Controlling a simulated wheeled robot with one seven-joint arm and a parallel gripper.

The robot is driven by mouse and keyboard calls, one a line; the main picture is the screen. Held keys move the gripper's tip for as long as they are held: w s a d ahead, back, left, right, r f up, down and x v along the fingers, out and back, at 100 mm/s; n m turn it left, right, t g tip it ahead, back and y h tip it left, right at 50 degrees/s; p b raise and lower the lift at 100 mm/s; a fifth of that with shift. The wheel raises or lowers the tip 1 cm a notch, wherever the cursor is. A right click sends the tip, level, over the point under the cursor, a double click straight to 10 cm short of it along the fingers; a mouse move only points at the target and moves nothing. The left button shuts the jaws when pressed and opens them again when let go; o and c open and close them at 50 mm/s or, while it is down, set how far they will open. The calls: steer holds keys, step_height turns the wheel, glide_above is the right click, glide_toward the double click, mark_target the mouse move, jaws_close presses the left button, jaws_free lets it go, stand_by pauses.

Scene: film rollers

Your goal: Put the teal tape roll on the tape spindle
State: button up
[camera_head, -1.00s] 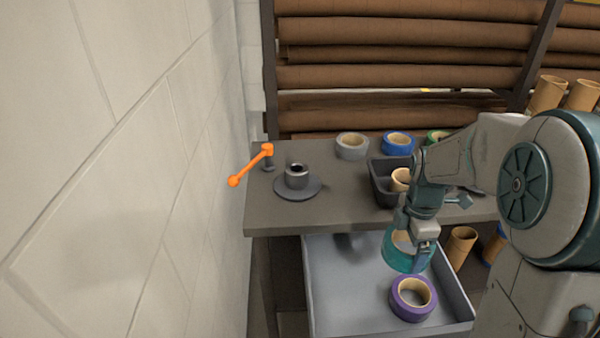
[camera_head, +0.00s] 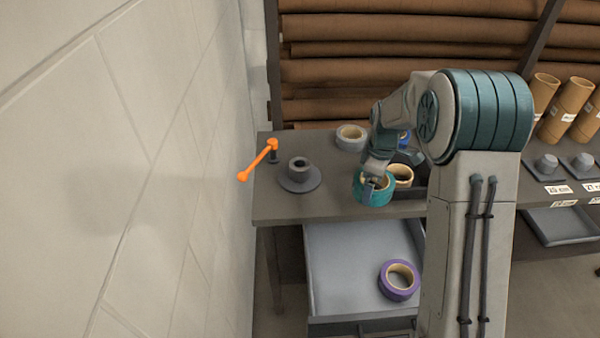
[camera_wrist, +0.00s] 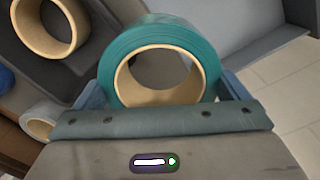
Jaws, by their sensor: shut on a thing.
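My gripper (camera_head: 374,184) is shut on the teal tape roll (camera_head: 362,194) and holds it near the front edge of the grey table. In the wrist view the teal roll (camera_wrist: 205,62) sits between the fingers, its tan core showing. The tape spindle (camera_head: 299,171), a short grey hub on a round flange, stands on the table to the left of the roll. The hub bears no tape. The roll is apart from the spindle.
An orange lever (camera_head: 258,160) stands left of the spindle by the wall (camera_head: 130,150). A grey roll (camera_head: 351,138) lies behind; a tan roll (camera_head: 402,175) sits in a dark bin right of my gripper. A purple roll (camera_head: 398,280) lies in the open drawer (camera_head: 340,262) below.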

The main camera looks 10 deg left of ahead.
steer(key=w+a+r+n, duration=0.1)
steer(key=w+a+n, duration=0.35)
steer(key=a, duration=0.65)
steer(key=w+a+r+n, duration=0.2)
steer(key=w+a+n, duration=0.3)
steer(key=a, duration=0.6)
steer(key=shift+n, duration=0.65)
steer(key=f, duration=0.3)
steer(key=f+p, duration=0.1)
steer(key=f, duration=0.6)
steer(key=shift+s+a+p, duration=0.2)
steer(key=shift+s+p, duration=0.1)
steer(key=shift+f, duration=0.15)
steer(key=o, duration=0.8)
